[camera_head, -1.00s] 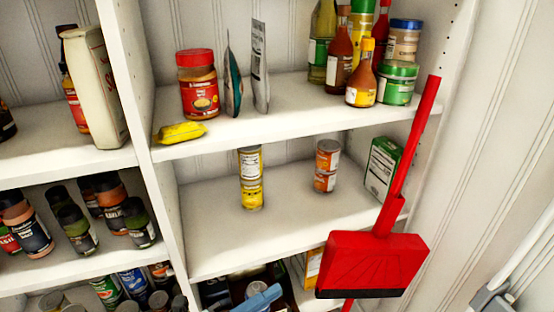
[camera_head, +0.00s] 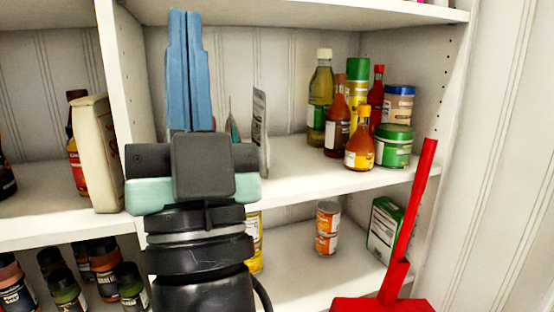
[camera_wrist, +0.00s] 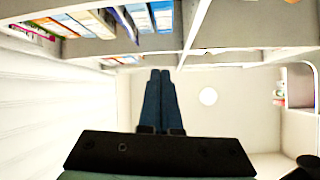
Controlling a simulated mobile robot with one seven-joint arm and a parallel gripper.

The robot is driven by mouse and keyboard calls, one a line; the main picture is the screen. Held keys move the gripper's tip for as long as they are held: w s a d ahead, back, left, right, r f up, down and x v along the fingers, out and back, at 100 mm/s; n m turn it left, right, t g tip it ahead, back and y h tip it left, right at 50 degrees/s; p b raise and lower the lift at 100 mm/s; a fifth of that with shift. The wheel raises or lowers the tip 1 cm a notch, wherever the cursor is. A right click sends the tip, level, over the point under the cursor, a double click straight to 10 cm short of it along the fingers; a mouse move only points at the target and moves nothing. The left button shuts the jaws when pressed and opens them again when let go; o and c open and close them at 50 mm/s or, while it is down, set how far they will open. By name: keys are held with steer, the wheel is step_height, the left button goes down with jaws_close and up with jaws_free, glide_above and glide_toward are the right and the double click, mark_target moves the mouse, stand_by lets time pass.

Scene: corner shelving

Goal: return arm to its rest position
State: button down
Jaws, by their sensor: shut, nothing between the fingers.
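My gripper (camera_head: 186,18) stands upright in the head view, in front of the left part of the middle shelf. Its two blue fingers point up and lie side by side, shut with nothing between them. In the wrist view my gripper (camera_wrist: 160,73) also shows shut and empty, with a round ceiling light to its right. My arm and gripper hide the left part of the shelf.
Bottles and jars (camera_head: 361,140) stand at the shelf's right. Stacked orange cans (camera_head: 327,228), a partly hidden yellow can (camera_head: 255,240) and a green box (camera_head: 384,230) stand below. A red broom or dustpan (camera_head: 410,225) stands at the right front. Boxes (camera_wrist: 85,22) show overhead.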

steer(key=s+d+r+g+h, duration=0.1)
steer(key=s+d+r+h, duration=0.1)
steer(key=s+d+h, duration=0.35)
step_height(320, 180, up, 14)
steer(key=w+d+h+p, duration=0.1)
steer(key=p, duration=1.3)
steer(key=shift+w+d+h, duration=0.15)
steer(key=shift+w+h, duration=0.2)
steer(key=shift+w, duration=0.05)
